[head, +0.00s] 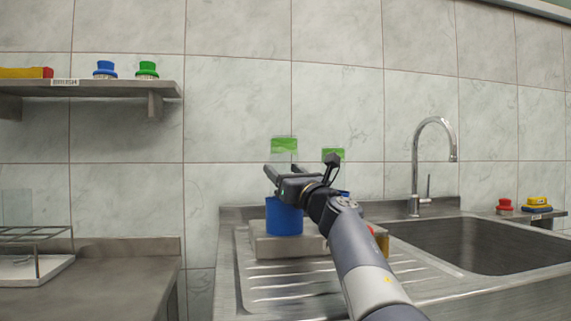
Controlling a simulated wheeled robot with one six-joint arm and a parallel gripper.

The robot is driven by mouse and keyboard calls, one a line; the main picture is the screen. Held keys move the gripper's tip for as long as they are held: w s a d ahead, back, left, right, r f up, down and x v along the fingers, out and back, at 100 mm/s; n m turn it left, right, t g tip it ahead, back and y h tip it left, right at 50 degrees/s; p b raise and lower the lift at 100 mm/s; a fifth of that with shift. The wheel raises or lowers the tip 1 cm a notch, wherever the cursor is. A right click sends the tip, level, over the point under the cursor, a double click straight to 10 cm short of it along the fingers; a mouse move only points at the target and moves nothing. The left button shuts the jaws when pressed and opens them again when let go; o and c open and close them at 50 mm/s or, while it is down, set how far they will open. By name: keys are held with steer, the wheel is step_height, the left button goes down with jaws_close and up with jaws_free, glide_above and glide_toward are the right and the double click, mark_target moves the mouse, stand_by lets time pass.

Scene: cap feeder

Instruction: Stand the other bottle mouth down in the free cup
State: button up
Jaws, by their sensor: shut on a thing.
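My gripper (282,172) is shut on a clear bottle whose green label (284,145) shows just above the fingers. The bottle's clear body barely stands out from the tiles, and its mouth is hidden. A blue cup (284,218) stands on a grey block (262,243), directly below my gripper in the picture. I cannot tell whether the bottle reaches into it. A second green label (333,154), seemingly on another clear bottle, shows to the right behind my wrist. A bit of blue (345,194) under it may be another cup, mostly hidden by my arm.
The block stands on a ribbed drainboard (290,283), left of the sink (470,245) and its tall faucet (416,170). A shelf (120,89) holds blue and green caps at upper left. A wire rack (36,240) stands on the left counter (120,275).

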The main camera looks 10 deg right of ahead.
steer(key=shift+f, duration=0.4)
steer(key=shift+f, duration=0.25)
steer(key=shift+f, duration=0.3)
steer(key=o, duration=1)
steer(key=shift+o, duration=0.2)
steer(key=v, duration=1.1)
steer(key=shift+w, duration=0.1)
